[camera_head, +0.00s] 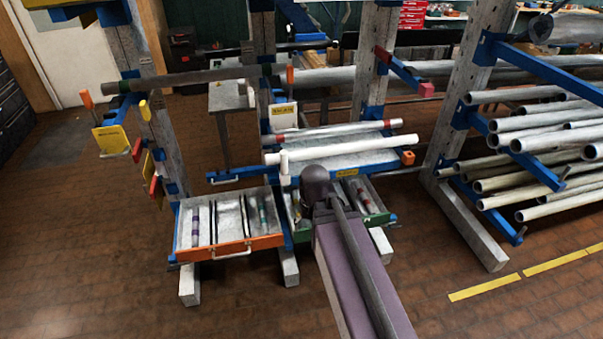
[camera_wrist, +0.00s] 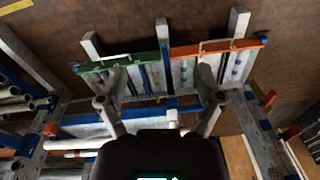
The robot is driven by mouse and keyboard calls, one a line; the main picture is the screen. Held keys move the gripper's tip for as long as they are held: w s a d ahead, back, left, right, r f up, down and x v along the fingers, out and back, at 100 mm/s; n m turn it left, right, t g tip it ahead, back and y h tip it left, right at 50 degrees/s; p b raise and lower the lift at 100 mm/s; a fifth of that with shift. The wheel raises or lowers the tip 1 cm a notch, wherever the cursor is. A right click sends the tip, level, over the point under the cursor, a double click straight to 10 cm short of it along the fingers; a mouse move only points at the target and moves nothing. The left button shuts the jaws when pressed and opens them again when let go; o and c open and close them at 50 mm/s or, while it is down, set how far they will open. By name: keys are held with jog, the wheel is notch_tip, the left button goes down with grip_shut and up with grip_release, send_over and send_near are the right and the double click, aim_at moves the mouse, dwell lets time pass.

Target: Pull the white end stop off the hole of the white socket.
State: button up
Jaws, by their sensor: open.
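A small white upright piece (camera_head: 284,168) stands where the blue rails meet, just left of the dark end of my arm in the head view. It also shows in the wrist view (camera_wrist: 172,118), between my fingers and partly cut off by the gripper body. I take it for the white socket with the end stop; I cannot tell the two parts or the hole apart. My gripper (camera_wrist: 160,98) is open, its two grey fingers spread wide with nothing visibly held. In the head view my own arm hides the fingers.
An orange-fronted tray (camera_head: 232,249) holds thin rods, with a green-fronted tray (camera_wrist: 122,63) beside it. A rack of grey pipes (camera_head: 540,140) stands right. Floor in front is open.

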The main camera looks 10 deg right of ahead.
jog(key=w+a+f+m+t+y+b, duration=0.1)
jog(key=w+f+m+t+b, duration=0.15)
jog(key=w+m, duration=0.2)
jog(key=w+f+m+t+y+b, duration=0.1)
jog(key=w+f+m+b, duration=0.15)
jog(key=w, duration=0.25)
jog(key=m+t+y+b, duration=0.3)
jog(key=m+t+b, duration=0.8)
jog(key=m, duration=1.2)
send_near(286, 165)
jog(key=shift+s+d+r+g+b, duration=0.2)
jog(key=shift+r+g+b, duration=0.15)
jog(key=shift+r+g, duration=0.1)
jog(key=shift+s+d+r+g+b, duration=0.15)
jog(key=shift+r+g+b, duration=0.2)
jog(key=shift+r, duration=0.1)
jog(key=shift+s+d+r+g+b, duration=0.2)
jog(key=shift+r+g+b, duration=0.15)
jog(key=shift+r, duration=0.1)
jog(key=shift+w, duration=0.1)
jog(key=b+x, duration=0.4)
jog(key=x, duration=0.7)
jog(key=shift+w+f+b, duration=0.3)
jog(key=shift+b, duration=0.05)
jog(key=shift+b+x, duration=0.3)
jog(key=shift+x, duration=0.7)
jog(key=shift+a, duration=0.1)
grip_shut()
